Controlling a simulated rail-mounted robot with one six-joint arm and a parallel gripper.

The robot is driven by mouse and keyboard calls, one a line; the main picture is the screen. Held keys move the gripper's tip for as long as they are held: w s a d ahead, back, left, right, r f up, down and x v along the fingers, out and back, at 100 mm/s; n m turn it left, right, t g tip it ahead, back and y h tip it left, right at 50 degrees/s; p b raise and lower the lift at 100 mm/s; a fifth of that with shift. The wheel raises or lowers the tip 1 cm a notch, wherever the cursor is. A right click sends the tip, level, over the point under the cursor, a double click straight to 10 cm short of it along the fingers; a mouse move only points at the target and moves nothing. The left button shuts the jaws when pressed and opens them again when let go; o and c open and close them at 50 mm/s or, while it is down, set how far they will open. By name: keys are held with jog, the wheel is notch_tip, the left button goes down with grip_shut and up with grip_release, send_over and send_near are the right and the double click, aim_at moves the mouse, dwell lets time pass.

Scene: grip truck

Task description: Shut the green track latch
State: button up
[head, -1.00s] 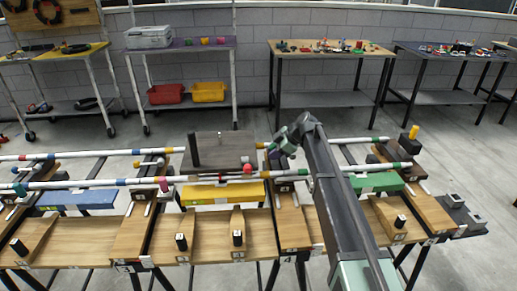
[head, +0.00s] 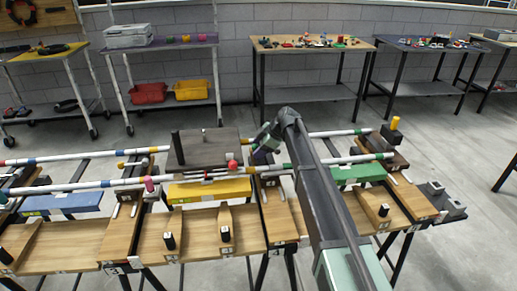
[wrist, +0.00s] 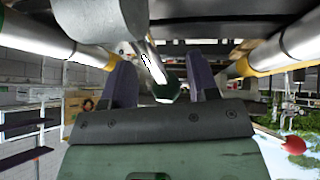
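My gripper (head: 260,146) hangs over the track near its middle, just right of a red ball (head: 232,165). In the wrist view its two purple fingers (wrist: 162,85) stand apart. A dark green faceted piece (wrist: 167,92) at the end of a metal rod shows between them; I cannot tell whether they touch it or whether it is the latch. In the head view a green block (head: 357,174) lies under the front rail, right of my arm. No green latch lever is clear there; my arm hides part of the track.
White rails with coloured bands (head: 85,187) run across the wooden benches. A dark plate (head: 205,148) with an upright black post lies left of my gripper. Yellow (head: 208,190) and blue (head: 62,203) blocks lie further left. The red ball also shows in the wrist view (wrist: 293,145).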

jog(key=w+p+v, duration=0.1)
jog(key=p+v, duration=0.7)
jog(key=v, duration=0.2)
jog(key=shift+s+d+r+p, duration=0.2)
jog(key=shift+s+r+p, duration=0.15)
jog(key=shift+s, duration=0.2)
jog(key=s+d+r+m+h+p, duration=0.1)
jog(key=s+m, duration=0.5)
jog(key=s, duration=0.6)
jog(key=s+d+r+m+h+p, duration=0.2)
jog(key=s+d+m+h+p, duration=0.2)
jog(key=s+d+m, duration=0.3)
jog(key=s+d+r+m+g+h+p, duration=0.1)
jog(key=s+d+m+p, duration=0.3)
jog(key=s, duration=1.3)
jog(key=d+r+m+h, duration=0.1)
jog(key=d+m, duration=0.1)
jog(key=shift+r+m, duration=0.2)
jog(key=shift+m, duration=0.2)
jog(key=shift+s+d, duration=0.15)
